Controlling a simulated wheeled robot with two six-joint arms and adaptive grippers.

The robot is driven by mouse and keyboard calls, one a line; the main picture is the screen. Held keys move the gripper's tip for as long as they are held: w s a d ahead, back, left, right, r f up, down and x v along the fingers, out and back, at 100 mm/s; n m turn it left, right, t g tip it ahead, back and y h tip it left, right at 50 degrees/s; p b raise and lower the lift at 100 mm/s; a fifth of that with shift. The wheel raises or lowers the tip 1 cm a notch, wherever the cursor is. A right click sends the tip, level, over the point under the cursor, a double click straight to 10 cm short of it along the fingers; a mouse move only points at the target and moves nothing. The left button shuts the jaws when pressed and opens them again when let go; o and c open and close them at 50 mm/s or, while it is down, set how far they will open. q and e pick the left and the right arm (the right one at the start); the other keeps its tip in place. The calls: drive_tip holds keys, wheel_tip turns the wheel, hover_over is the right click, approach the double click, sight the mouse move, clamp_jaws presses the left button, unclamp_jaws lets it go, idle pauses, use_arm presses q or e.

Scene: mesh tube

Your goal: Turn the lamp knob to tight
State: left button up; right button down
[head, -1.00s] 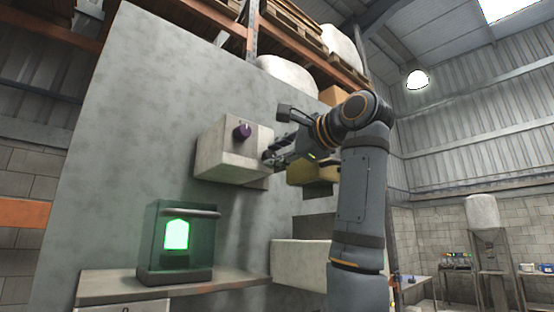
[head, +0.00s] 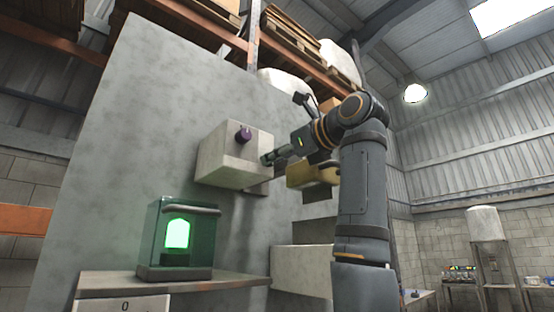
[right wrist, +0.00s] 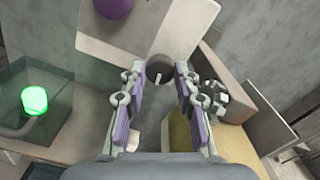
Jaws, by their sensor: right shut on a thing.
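A pale box (head: 220,160) is fixed to the grey wall panel. It has a purple knob (head: 244,135) on its front, also at the top of the right wrist view (right wrist: 113,7). My right gripper (head: 268,158) is at the box's right side. In the right wrist view, its purple-padded fingers (right wrist: 160,82) are shut on a dark round knob (right wrist: 159,66) with a white mark. In the head view the fingers hide this knob. A lamp (head: 177,234) in a dark green case glows green on a shelf, left of and below the box. My left gripper is out of view.
The lamp's shelf (head: 240,281) sticks out from the wall panel (head: 125,130). A yellowish box (head: 312,176) and a larger pale box (head: 298,270) are on the wall below my right arm. The panel left of the pale box is bare.

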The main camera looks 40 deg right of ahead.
drive_tip(key=shift+w+f+m, duration=0.1)
drive_tip(key=shift+f+m, duration=0.05)
drive_tip(key=shift+m, duration=0.65)
drive_tip(key=c, duration=1)
unclamp_jaws()
drive_tip(key=s, duration=0.8)
drive_tip(key=s+d, duration=0.1)
drive_tip(key=s, duration=0.3)
drive_tip(key=shift+s, duration=0.1)
